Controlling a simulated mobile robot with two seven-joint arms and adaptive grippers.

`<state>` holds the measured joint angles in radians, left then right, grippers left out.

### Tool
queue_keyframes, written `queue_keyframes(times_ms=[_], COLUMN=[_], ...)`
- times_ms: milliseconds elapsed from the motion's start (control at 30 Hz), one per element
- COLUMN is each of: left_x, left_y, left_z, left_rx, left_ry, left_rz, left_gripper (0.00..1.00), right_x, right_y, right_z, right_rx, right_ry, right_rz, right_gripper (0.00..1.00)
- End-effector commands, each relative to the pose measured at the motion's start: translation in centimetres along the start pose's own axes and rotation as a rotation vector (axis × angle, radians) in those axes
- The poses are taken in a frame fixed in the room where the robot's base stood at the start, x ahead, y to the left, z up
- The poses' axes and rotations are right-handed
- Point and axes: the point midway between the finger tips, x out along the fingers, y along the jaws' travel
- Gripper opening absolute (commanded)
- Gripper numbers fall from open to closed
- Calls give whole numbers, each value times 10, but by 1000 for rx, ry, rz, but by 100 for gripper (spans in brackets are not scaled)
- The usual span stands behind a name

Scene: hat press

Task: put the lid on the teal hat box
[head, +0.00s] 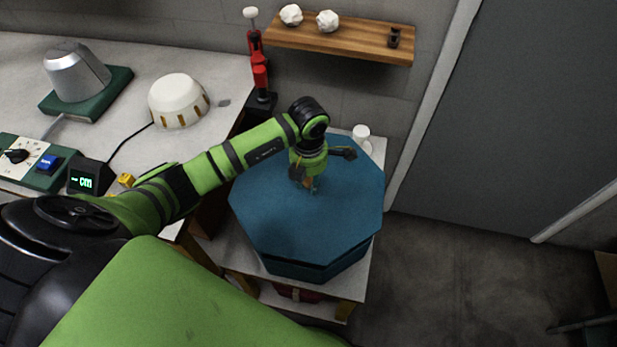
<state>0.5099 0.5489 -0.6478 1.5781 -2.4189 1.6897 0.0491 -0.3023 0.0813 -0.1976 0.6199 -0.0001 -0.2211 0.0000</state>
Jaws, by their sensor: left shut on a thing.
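The teal octagonal lid (270,205) is over the teal hat box (318,272) on a small pale stand. The lid hides most of the box; only part of its front wall shows below the lid's edge. A dark line shows between lid and box at the front, and I cannot tell whether the lid rests fully on the rim. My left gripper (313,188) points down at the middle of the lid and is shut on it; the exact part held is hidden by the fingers. My right gripper is not in view.
A white cylinder (361,132) stands just behind the lid. A cream hat form (178,99) is on the left worktop. Floor right of the stand is clear.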

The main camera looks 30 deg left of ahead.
Motion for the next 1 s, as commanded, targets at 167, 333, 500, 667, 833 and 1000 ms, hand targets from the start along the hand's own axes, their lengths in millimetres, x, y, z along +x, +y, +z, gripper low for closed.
queue_keyframes(times_ms=[167, 333, 500, 667, 833, 1000], left_x=[23, 40, 53, 57, 56, 56], left_y=[0, -1, 0, 0, 0, 0], left_z=[0, 0, 0, 0, 0, 0], left_rx=[0, 1, 1, 1, 1, 1], left_ry=[0, -1, 0, -1, -1, -1], left_rz=[-2, -2, 1, 0, 0, 0], left_gripper=[0, 0, 0, 0, 0, 0], right_x=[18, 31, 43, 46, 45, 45], right_y=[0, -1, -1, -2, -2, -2], right_z=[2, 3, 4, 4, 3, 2], right_rx=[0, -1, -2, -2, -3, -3], right_ry=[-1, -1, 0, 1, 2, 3], right_rz=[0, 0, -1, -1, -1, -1], right_gripper=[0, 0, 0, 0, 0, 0])
